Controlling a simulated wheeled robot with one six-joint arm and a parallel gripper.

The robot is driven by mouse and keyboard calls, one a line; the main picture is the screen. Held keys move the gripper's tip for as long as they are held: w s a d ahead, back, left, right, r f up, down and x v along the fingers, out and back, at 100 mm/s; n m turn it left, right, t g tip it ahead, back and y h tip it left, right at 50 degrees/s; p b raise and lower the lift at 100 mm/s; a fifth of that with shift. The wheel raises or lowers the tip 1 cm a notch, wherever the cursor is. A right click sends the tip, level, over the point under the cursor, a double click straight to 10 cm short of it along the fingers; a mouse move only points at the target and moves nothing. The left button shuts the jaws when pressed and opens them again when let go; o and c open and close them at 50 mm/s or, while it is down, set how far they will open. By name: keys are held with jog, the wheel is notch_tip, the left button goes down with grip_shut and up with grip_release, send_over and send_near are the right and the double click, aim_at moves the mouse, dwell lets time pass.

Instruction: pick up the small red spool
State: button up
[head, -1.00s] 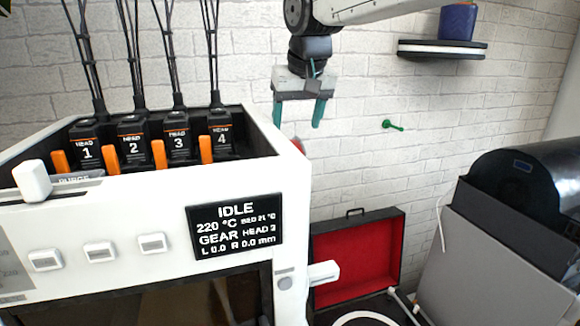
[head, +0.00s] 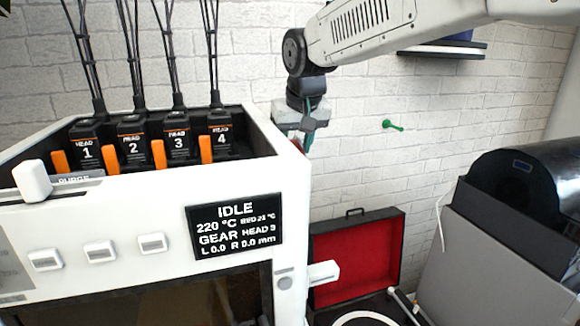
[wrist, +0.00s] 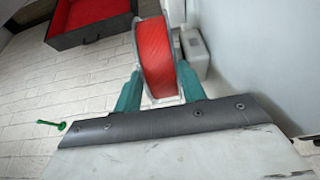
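The small red spool (wrist: 158,58) stands edge-on between my gripper's two green fingers in the wrist view, with its grey rims beside them. My gripper (wrist: 159,82) is shut on the spool, one finger against each side. In the head view my gripper (head: 299,142) is low behind the printer's right rear corner. One finger shows there, and the other is mostly hidden. Only a sliver of the spool (head: 298,145) shows past the printer's edge.
The white printer (head: 120,215) stands close at the left of my gripper. The brick wall (head: 360,170) with a green peg (head: 392,125) is behind. An open red-lined case (head: 358,255) is below, and a black-topped machine (head: 530,190) stands at the right.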

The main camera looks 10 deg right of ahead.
jog(key=shift+r, duration=0.1)
grip_shut()
jog(key=shift+r, duration=0.25)
jog(key=w+d, duration=0.2)
jog(key=d, duration=0.7)
jog(key=w+d, duration=0.1)
jog(key=d, duration=0.7)
jog(key=shift+w+d+r, duration=0.35)
jog(key=shift+r, duration=0.05)
